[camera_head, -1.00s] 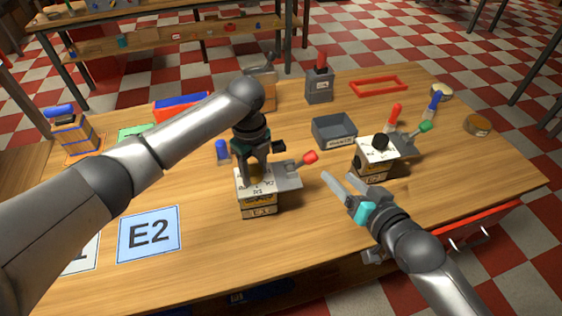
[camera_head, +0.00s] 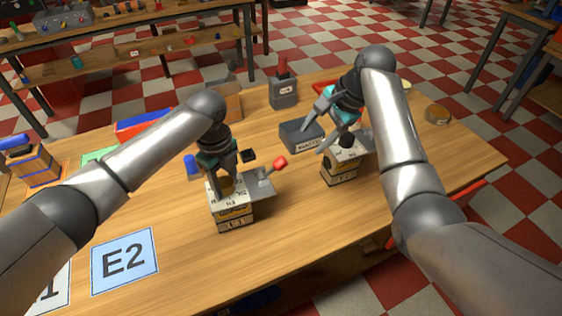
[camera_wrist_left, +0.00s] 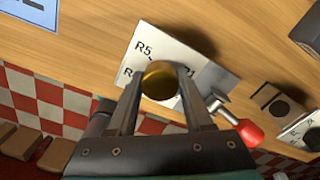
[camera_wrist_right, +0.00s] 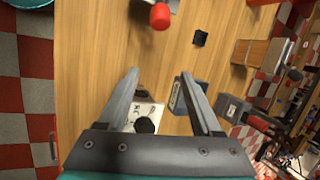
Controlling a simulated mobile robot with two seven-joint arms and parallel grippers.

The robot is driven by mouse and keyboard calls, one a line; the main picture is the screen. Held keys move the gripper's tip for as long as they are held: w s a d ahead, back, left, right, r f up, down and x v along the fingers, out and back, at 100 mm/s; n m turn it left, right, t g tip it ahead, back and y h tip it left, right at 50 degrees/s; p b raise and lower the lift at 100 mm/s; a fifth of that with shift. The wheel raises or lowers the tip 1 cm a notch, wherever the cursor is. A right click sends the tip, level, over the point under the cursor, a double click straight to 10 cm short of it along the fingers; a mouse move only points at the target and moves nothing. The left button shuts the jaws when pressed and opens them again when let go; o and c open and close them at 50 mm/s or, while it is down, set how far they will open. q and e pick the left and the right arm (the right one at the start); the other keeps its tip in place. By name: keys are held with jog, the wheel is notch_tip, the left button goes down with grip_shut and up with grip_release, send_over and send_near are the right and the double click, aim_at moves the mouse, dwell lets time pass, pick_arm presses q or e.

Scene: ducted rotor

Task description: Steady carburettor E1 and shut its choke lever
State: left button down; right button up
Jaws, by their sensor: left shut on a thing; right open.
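Carburettor E1 (camera_head: 234,213) is a block with a white top plate and a dark lower body, upright on the table. My left gripper (camera_head: 222,188) is shut on the brass cap on its top; the cap (camera_wrist_left: 160,80) shows between the fingers in the left wrist view. The choke lever (camera_head: 268,172) has a red knob and sticks out up and to the right from E1's grey side plate. It also shows in the right wrist view (camera_wrist_right: 160,15). My right gripper (camera_head: 313,138) is open and empty, right of the lever, above the table near the second carburettor.
A second carburettor (camera_head: 338,174) with a black cap stands right of E1. A grey tray (camera_head: 300,140) is behind it, close to my right gripper. A blue E2 card (camera_head: 124,260) lies front left. A grey box with a red handle (camera_head: 283,92) stands behind.

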aim_at(284, 158)
notch_tip(284, 158, up, 4)
jog(key=s+a+g, duration=0.2)
jog(key=a, duration=0.1)
jog(key=shift+m+y, duration=0.3)
jog(key=x, duration=1.2)
jog(key=shift+s+d, duration=0.15)
jog(key=shift+s, duration=0.2)
jog(key=shift+c, duration=0.2)
grip_shut()
